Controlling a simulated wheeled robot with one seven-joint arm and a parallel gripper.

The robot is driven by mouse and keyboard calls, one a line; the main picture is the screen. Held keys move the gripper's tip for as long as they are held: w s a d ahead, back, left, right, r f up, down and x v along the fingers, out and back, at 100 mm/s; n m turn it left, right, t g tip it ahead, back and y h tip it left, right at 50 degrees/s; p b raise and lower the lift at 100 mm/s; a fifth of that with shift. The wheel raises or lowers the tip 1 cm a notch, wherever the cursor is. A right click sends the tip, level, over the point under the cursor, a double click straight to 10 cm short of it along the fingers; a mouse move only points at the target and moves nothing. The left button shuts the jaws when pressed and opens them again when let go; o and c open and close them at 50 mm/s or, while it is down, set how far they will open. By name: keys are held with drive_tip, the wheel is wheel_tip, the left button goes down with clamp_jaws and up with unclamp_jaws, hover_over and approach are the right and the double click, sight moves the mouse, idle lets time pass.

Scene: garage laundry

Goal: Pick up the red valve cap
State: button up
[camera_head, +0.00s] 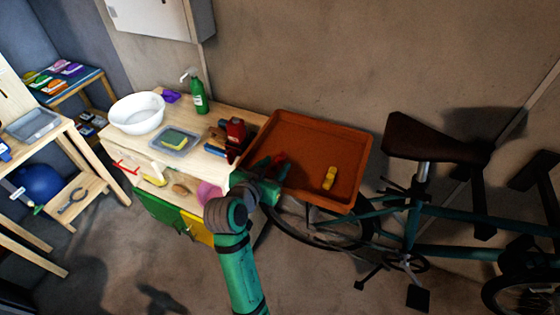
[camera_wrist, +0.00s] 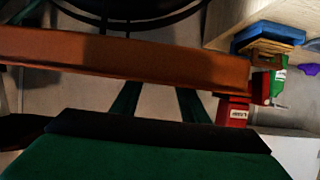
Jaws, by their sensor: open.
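I cannot make out the red valve cap for certain. A small dark red shape (camera_head: 279,157) shows at the left side of the orange tray (camera_head: 318,130), beside my gripper (camera_head: 270,167); I cannot tell whether it is the cap. In the wrist view, my gripper's two dark green fingers (camera_wrist: 158,98) stand apart with nothing visible between them. They point towards the wall of the orange tray (camera_wrist: 120,58), which crosses the view. My gripper is open, at the tray's left edge. My forearm hides part of the bench front.
A yellow object (camera_head: 329,178) lies in the tray. A red device (camera_head: 235,132) stands on the bench left of the tray, near a white bowl (camera_head: 137,113), a sponge dish (camera_head: 174,142) and a green bottle (camera_head: 199,97). A bicycle (camera_head: 420,205) stands close on the right.

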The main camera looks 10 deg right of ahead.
sight(279, 162)
drive_tip(key=shift+x, duration=1.3)
drive_tip(key=shift+w+a, duration=0.1)
drive_tip(key=shift+a, duration=0.05)
drive_tip(key=shift+c, duration=0.3)
clamp_jaws()
